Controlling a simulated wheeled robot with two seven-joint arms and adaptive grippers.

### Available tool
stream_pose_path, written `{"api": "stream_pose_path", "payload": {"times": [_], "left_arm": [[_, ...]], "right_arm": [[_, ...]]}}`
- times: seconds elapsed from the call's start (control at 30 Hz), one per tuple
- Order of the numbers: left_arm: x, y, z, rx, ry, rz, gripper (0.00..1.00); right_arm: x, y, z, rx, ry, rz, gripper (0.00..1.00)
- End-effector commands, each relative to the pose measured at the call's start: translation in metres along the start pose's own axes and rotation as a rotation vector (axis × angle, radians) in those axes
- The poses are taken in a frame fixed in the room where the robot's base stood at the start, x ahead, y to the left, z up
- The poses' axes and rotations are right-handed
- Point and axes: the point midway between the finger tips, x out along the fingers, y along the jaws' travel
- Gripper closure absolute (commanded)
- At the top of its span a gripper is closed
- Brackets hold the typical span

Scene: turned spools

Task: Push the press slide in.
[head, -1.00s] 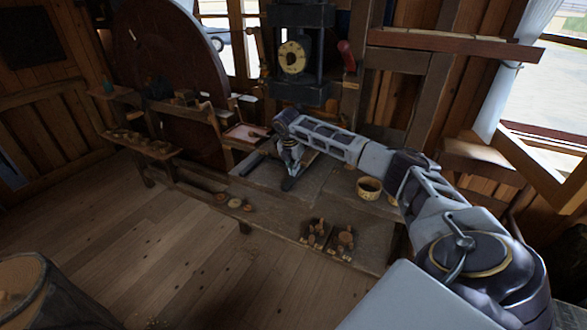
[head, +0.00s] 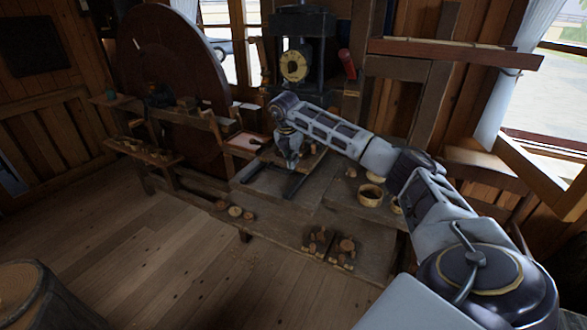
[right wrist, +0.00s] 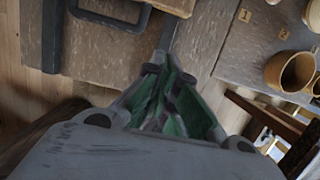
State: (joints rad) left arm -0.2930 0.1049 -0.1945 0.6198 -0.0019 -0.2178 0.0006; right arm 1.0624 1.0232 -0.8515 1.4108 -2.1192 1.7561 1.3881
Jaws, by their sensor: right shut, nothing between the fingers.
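The press (head: 300,40) is a dark frame with a round yellow gauge, standing at the back of the bench. Its slide appears to be the flat wooden board (head: 312,158) between two dark rails in front of it. In the right wrist view the board (right wrist: 100,65) has a dark loop-shaped handle (right wrist: 112,14). My right gripper (head: 292,168) points down at the front of the slide, shut and empty. In the right wrist view its fingertips (right wrist: 168,72) are near the right rail; contact cannot be told. My left gripper is not in view.
A wooden bowl (head: 370,195) stands on the bench right of the slide. A big dark wheel (head: 175,60) stands at left. Numbered tags and cups (right wrist: 292,72) show at right in the wrist view.

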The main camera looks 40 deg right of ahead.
Motion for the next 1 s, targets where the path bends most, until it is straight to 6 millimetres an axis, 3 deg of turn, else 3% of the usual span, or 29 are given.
{"api": "stream_pose_path", "payload": {"times": [0.3, 0.83, 1.0], "left_arm": [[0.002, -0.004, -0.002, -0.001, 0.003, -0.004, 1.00], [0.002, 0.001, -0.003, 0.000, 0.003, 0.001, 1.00], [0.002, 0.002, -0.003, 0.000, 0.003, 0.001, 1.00]], "right_arm": [[-0.016, 0.000, 0.000, -0.001, 0.000, 0.000, 1.00], [-0.015, 0.000, -0.001, -0.002, 0.000, 0.001, 1.00], [-0.011, 0.010, -0.012, -0.032, 0.019, 0.030, 1.00]]}}
